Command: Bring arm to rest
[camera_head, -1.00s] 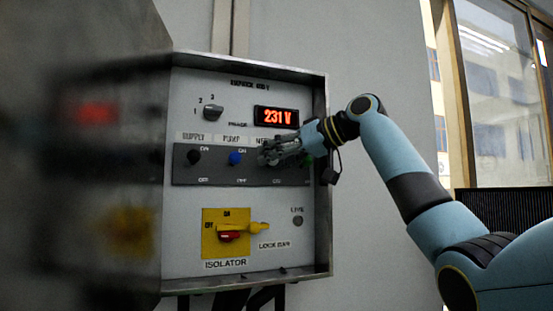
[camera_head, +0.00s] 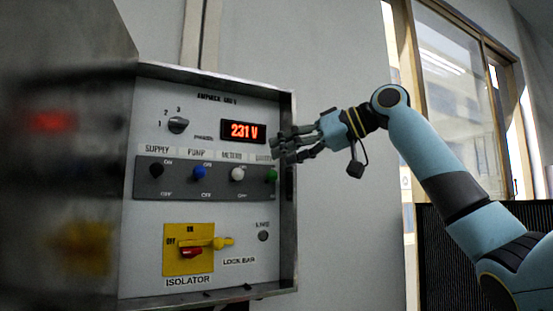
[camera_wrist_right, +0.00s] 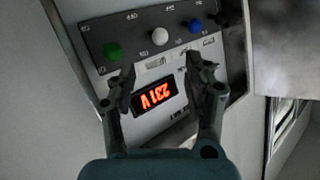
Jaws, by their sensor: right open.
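My right arm (camera_head: 435,160) comes in from the right in the head view. Its gripper (camera_head: 275,148) is open and empty in front of the right edge of the control panel (camera_head: 215,260), below and right of the red 231 V display (camera_head: 243,131). In the right wrist view the open fingers (camera_wrist_right: 160,82) frame that display, with nothing between them. My left gripper is not in view.
A row of toggles has black (camera_head: 155,170), blue (camera_head: 200,172), white (camera_head: 237,174) and green (camera_head: 271,175) knobs. A blurred dark surface fills the left. Bare wall (camera_head: 345,230) lies right of the box.

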